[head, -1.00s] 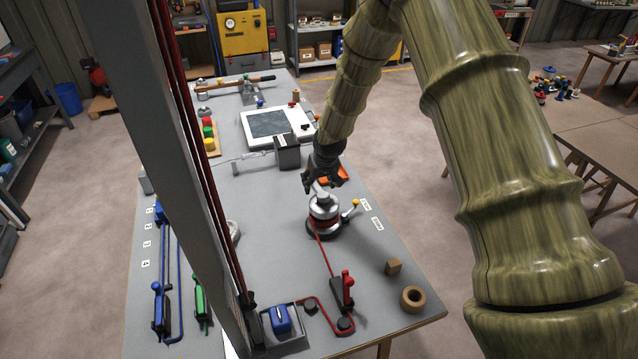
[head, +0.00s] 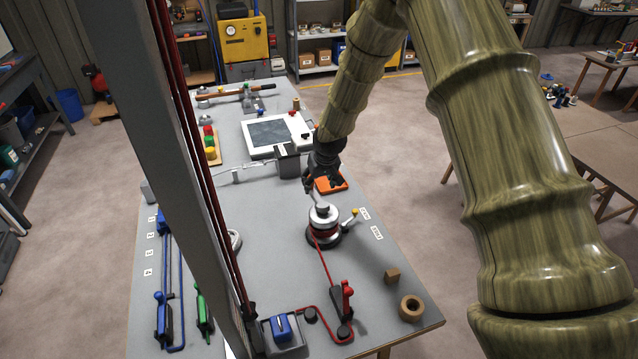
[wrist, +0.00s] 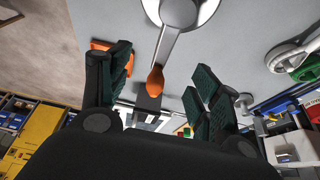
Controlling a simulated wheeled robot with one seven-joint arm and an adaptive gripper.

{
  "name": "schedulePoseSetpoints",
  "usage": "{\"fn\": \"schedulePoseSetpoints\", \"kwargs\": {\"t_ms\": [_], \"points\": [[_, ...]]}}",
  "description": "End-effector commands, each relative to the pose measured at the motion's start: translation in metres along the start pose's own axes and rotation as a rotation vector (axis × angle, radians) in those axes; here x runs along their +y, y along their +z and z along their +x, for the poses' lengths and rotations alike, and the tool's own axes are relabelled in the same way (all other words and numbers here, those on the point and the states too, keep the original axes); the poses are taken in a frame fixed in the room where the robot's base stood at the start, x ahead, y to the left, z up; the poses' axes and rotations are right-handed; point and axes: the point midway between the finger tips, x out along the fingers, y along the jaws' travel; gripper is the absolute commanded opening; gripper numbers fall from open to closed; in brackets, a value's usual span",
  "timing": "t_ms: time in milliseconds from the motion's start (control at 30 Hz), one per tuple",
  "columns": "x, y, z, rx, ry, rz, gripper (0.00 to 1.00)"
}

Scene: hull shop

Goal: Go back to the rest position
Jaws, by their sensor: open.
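My gripper (head: 320,181) is open above the grey workbench (head: 285,237), just behind and above the winch (head: 323,222). The winch is a silver drum with red rope wound on it and a lever with a yellow knob at its right. In the wrist view my gripper (wrist: 160,88) has its dark fingers spread. A grey crank arm with an orange knob (wrist: 156,80) reaches from the winch top (wrist: 180,12) into the gap between them in the picture. No finger is seen closed on it. Its depth relative to the fingertips is hard to tell.
An orange tray (head: 332,184) lies close by my gripper. A dark grey box (head: 288,161) and a white panel (head: 275,133) stand behind. A red cleat (head: 345,298), a tan ring (head: 411,308) and a wooden block (head: 392,276) are at the front right. A tall grey post (head: 170,150) rises at left.

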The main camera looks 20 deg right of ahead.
Motion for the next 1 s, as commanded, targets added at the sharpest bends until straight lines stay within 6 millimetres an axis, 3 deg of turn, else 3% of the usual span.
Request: {"fn": "schedulePoseSetpoints", "kwargs": {"t_ms": [433, 733, 767, 1000], "points": [[0.000, -0.008, -0.020, 0.001, 0.000, 0.000, 0.63], [0.000, -0.009, -0.021, 0.000, 0.000, 0.000, 0.63], [0.000, -0.009, -0.021, 0.000, 0.000, 0.000, 0.61], [0.000, -0.009, -0.021, 0.000, 0.000, 0.000, 0.18]]}}
